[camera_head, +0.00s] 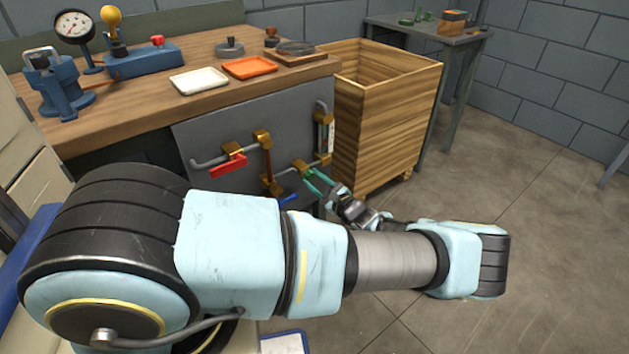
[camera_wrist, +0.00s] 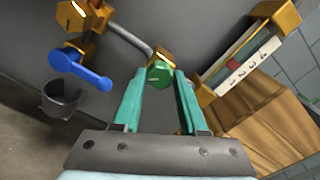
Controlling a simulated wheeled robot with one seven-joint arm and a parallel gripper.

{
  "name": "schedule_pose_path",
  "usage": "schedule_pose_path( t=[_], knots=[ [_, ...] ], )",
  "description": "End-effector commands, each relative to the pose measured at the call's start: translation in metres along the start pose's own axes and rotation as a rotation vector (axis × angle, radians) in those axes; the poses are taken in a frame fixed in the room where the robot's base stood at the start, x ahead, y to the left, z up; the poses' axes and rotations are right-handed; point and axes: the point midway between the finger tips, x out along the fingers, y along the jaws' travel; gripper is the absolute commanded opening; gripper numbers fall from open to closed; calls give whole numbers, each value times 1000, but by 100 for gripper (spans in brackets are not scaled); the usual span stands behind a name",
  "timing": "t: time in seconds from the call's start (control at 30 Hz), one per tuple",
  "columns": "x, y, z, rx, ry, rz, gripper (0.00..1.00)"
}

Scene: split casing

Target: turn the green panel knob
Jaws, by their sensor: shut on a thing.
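The green panel knob (camera_wrist: 159,73) sits on a brass fitting at the end of a grey pipe on the panel (camera_head: 262,115). In the wrist view my gripper (camera_wrist: 160,82) has its two teal fingers on either side of the knob, closed on it. The fingertips partly cover the knob's sides. In the head view my gripper (camera_head: 312,178) reaches the panel's lower right part, and the knob is mostly hidden behind the fingers.
A blue lever (camera_wrist: 82,70) is left of the knob, with a dark bucket (camera_wrist: 62,98) below it. A red handle (camera_head: 228,166) and a gauge (camera_head: 325,130) are also on the panel. A wooden crate (camera_head: 385,125) stands close on the right.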

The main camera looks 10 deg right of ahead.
Motion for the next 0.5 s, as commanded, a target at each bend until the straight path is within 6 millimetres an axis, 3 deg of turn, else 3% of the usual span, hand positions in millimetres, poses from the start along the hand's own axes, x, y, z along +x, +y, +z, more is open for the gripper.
schedule_pose_path(
  t=[0.27,0.3,0.5],
  knots=[
    [0,0,-1,0,1,0,0],
    [0,0,-1,0,1,0,45],
    [0,0,0,1,1,0,68]
  ],
)
